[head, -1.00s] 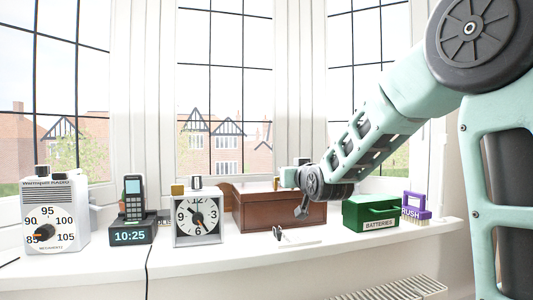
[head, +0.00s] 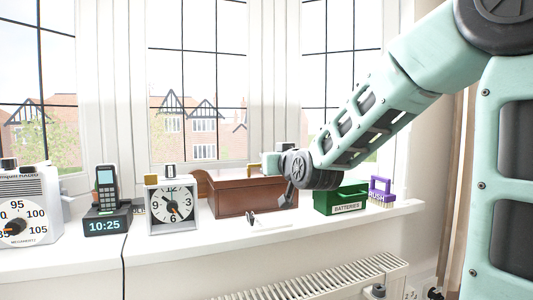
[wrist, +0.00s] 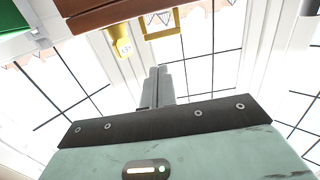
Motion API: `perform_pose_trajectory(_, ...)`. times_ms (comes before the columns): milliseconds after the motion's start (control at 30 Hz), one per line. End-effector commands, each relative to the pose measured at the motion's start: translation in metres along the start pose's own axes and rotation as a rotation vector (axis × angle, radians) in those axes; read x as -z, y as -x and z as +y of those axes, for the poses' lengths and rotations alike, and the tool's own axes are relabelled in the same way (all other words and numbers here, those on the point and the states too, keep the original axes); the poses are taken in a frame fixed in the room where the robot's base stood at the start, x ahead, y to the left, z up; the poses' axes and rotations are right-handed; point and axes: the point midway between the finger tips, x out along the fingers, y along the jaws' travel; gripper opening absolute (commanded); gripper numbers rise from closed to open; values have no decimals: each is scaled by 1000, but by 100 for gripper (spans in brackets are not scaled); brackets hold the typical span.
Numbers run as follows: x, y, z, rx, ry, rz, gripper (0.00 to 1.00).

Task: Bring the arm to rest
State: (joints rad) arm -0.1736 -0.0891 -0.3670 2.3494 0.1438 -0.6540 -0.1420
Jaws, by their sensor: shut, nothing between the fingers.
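My gripper (wrist: 158,86) shows in the wrist view with its two grey fingers together and nothing between them. In the head view my arm reaches in from the right, bent down toward the windowsill (head: 205,239). Its wrist end is in front of the right part of a brown wooden box (head: 235,197) and hides some of it. In the head view the fingers are hard to make out against my dark wrist. The wrist view is tilted, with the box at its top edge.
A green batteries box (head: 341,199) and purple brush (head: 381,187) stand close to the right of my wrist. A clock (head: 171,204), phone on its base (head: 107,224) and radio (head: 28,207) stand left. A flat white item (head: 270,222) lies in front. A radiator (head: 310,283) is below.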

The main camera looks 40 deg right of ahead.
Motion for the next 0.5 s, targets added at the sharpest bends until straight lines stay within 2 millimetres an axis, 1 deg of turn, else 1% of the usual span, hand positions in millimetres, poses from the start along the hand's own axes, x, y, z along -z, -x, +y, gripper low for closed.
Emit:
perform_pose_trajectory(33,-2,7,0,0,-2,1,0)
perform_pose_trajectory(100,-5,14,0,1,-1,1,0)
perform_pose_trajectory(200,-8,20,0,1,0,0,0)
perform_pose_trajectory(467,-9,22,0,0,0,1,0)
perform_pose_trajectory(500,-10,22,-3,6,0,-5,0)
